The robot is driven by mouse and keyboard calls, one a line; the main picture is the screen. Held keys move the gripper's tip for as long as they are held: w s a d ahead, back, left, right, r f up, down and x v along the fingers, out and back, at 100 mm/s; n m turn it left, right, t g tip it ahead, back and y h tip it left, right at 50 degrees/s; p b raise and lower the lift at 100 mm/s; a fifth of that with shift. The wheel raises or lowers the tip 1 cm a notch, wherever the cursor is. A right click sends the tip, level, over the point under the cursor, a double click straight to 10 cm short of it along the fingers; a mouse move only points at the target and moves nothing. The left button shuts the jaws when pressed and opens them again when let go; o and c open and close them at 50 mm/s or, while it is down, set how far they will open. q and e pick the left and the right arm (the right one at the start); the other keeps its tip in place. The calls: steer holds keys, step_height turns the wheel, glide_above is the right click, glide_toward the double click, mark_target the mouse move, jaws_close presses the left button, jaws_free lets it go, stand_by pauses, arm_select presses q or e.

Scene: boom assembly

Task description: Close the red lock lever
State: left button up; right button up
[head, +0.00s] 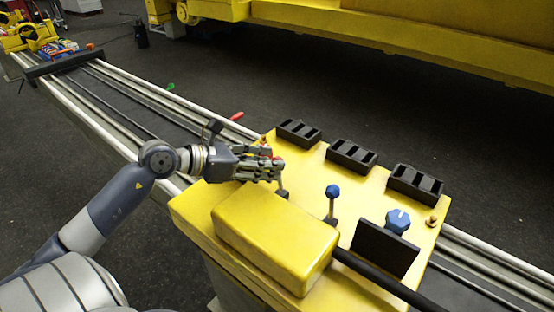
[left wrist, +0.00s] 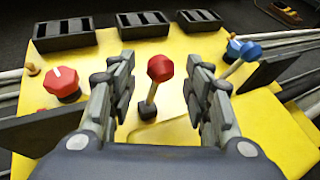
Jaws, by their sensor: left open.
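The red lock lever has a red ball knob on a thin metal stem with a black base. In the left wrist view the red lever (left wrist: 160,69) stands between the two fingers, leaning slightly to the right. My left gripper (left wrist: 163,75) is open around it, with a gap visible on each side of the knob. In the head view my left gripper (head: 270,168) is over the left part of the yellow console (head: 185,210). There its fingers largely cover the red lever (head: 278,161); the knob and lower stem show. My right gripper is in neither view.
A blue-knobbed lever (head: 332,192) and a blue dial (head: 397,220) stand to the right, beside an upright black plate (head: 383,248). A red dial (left wrist: 62,82) is left in the wrist view. Several black slotted blocks (head: 351,156) line the far edge. A raised yellow box (head: 275,238) sits in front.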

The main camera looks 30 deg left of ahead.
arm_select(q)
steer(key=shift+x, duration=0.9)
steer(key=shift+w+d+f+p, duration=0.2)
steer(key=shift+w+d+p, duration=0.1)
steer(key=shift+w+p, duration=0.15)
steer(key=shift+w, duration=0.15)
jaws_close()
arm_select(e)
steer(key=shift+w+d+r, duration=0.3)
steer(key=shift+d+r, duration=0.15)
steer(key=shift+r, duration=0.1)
